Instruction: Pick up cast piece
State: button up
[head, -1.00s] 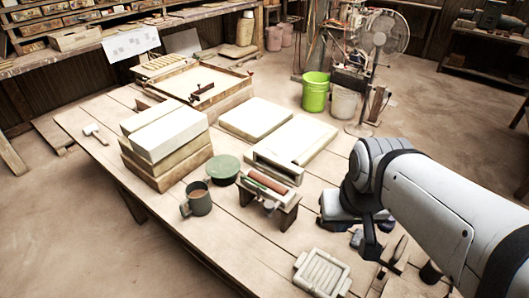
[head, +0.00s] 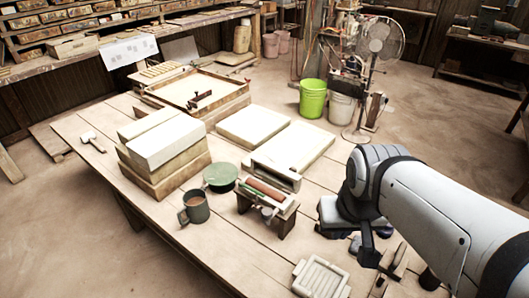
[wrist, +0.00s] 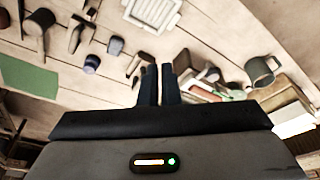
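No single object is clearly marked as the cast piece. A pale ribbed rectangular piece (head: 320,277) lies flat at the near edge of the table in the head view, and at the top of the wrist view (wrist: 153,12). Large pale blocks (head: 165,138) are stacked at left, and flat pale slabs (head: 254,124) lie mid-table. My gripper (wrist: 160,72) points over the table in the wrist view, its two dark fingers close together with nothing visible between them. It is apart from the ribbed piece.
Small tools lie near my gripper. A framed tray (head: 196,90) is at the back. A green bucket (head: 313,98) stands on the floor.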

jog(key=shift+o, duration=0.6)
jog(key=shift+w+r, duration=0.1)
jog(key=shift+w, duration=0.15)
jog(key=o, duration=0.6)
jog(key=w+a+r+n+g, duration=0.1)
jog(key=w+a+n, duration=0.1)
jog(key=w, duration=0.7)
jog(key=shift+a+n, duration=0.25)
jog(key=shift+n, duration=0.25)
jog(key=n+g, duration=0.2)
jog(key=n, duration=0.5)
send_near(265, 187)
jog(key=shift+w+a+f, duration=0.1)
jog(key=shift+w+f, duration=0.15)
jog(key=shift+w, duration=0.05)
jog(key=shift+w+a+f+n, duration=0.15)
jog(key=shift+f+n, duration=0.15)
jog(key=shift+f, duration=0.3)
jog(key=shift+s+d+f+p, duration=0.1)
jog(key=shift+s+f+p, duration=0.05)
jog(key=shift+f, duration=1)
jog(key=shift+s+d+f+p, duration=0.1)
jog(key=shift+f+p, duration=0.1)
jog(key=shift+f, duration=0.95)
jog(key=shift+s+d+f+p, duration=0.1)
jog(key=shift+s+f+p, duration=0.05)
jog(key=shift+f, duration=1)
